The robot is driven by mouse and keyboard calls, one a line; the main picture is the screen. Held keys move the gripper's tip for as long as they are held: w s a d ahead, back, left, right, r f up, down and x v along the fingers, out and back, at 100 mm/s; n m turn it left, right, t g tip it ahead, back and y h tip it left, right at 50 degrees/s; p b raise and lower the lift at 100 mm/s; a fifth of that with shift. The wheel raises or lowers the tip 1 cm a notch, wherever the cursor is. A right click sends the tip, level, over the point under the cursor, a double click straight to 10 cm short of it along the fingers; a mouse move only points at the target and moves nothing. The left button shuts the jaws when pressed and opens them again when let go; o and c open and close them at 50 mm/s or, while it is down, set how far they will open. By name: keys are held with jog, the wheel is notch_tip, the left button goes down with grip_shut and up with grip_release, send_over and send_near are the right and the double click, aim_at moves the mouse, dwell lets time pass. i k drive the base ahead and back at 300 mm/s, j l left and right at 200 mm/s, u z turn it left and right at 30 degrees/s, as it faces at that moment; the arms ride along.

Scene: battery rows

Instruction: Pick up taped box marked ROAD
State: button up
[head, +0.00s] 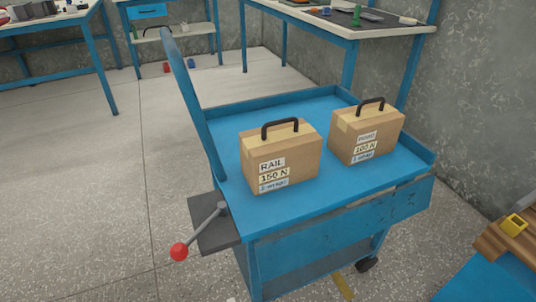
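Two brown taped cardboard boxes with black top handles stand upright and apart on the blue cart's tray (222,117). The left box (300,157) is labelled RAIL and 150 N. The right box (385,130) is labelled 100 N; the word above that is too small to read surely. Its black handle (371,101) stands up free. My gripper is not in view.
A lever with a red knob (179,252) juts from a dark block at the cart's left. The cart's upright handle (190,95) rises at the left. Workbenches (345,32) stand behind. A yellow item (514,225) lies at the lower right. Floor at left is clear.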

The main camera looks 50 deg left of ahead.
aim_at(371, 128)
jog(key=u, duration=1.7)
